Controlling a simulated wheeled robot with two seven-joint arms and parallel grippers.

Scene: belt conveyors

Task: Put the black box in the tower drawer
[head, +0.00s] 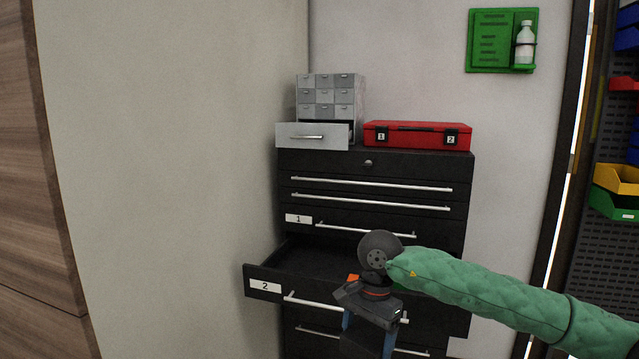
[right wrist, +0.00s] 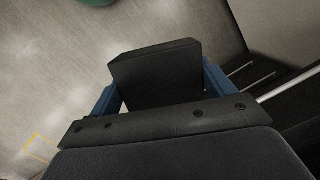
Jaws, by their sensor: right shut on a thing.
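The black tower (head: 370,163) stands against the wall. Its drawer labelled 2 (head: 265,286) is pulled open, and its visible inside looks empty. The drawer labelled 1 (head: 298,218) is shut. My right gripper (head: 366,338) points down in front of the open drawer, its wrist hiding part of the drawer front. Its blue fingers are shut on the black box (right wrist: 155,75), which fills the space between them in the right wrist view. In the head view the box (head: 356,347) shows only dimly against the dark drawers. My left gripper is out of view.
On the tower top are a red case (head: 418,135) and a small grey drawer unit (head: 328,96) with one drawer (head: 312,136) pulled out. A green wall panel (head: 490,40) holds a white bottle. The pale wall stands close on the tower's left; bins hang at right.

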